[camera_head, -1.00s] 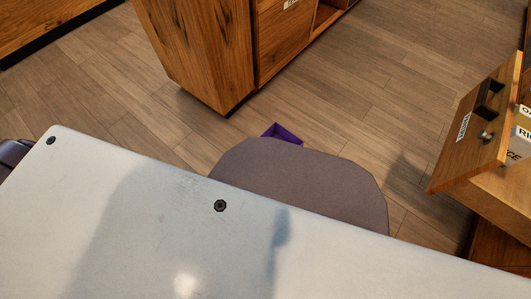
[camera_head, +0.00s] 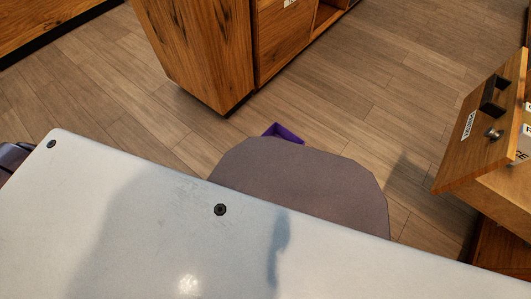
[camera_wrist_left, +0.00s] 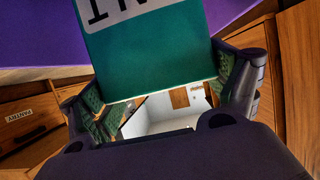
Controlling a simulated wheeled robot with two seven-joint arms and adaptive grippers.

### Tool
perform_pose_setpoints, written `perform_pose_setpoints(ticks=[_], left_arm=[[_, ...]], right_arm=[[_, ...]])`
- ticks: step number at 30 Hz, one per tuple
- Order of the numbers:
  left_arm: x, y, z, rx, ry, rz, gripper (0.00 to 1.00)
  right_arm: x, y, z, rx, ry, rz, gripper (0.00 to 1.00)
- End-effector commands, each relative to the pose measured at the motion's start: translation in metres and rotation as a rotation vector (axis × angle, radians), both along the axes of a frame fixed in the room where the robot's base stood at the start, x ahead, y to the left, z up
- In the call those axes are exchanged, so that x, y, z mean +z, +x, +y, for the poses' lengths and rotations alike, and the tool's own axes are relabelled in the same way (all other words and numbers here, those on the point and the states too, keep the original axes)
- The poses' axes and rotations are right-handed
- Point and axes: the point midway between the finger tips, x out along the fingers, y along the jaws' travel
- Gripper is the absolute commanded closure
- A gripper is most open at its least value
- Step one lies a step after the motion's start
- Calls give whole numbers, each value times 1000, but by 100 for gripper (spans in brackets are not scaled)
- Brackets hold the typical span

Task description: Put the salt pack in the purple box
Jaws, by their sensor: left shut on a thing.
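The purple box (camera_head: 285,133) is on the floor in the head view, with only a corner showing behind a grey rounded shape. In the left wrist view, my left gripper (camera_wrist_left: 160,76) is shut on a green pack with a pale label (camera_wrist_left: 135,8). The label's letters are upside down and cut off, so I cannot read its name. Purple surfaces of the box (camera_wrist_left: 40,38) fill the upper part of that view behind the pack. I cannot tell whether the pack is above or inside the box. My right gripper is not in view.
An open wooden drawer (camera_head: 478,125) with a label and dark handle sticks out at the right, with packs in it. A wooden cabinet (camera_head: 195,50) stands at the top. The plank floor (camera_head: 350,110) between them is clear.

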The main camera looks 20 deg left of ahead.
Motion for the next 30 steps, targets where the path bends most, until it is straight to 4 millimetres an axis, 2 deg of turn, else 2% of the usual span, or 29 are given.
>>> perform_pose_setpoints(ticks=[8,9,11,30], left_arm=[[-1,1,0,0,-1,-3,73],[-2,0,0,0,0,1,7],[-2,0,0,0,0,0,0],[1,-4,1,0,1,2,0]], right_arm=[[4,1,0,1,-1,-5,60],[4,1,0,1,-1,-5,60],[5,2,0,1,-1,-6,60],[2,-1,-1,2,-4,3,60]])
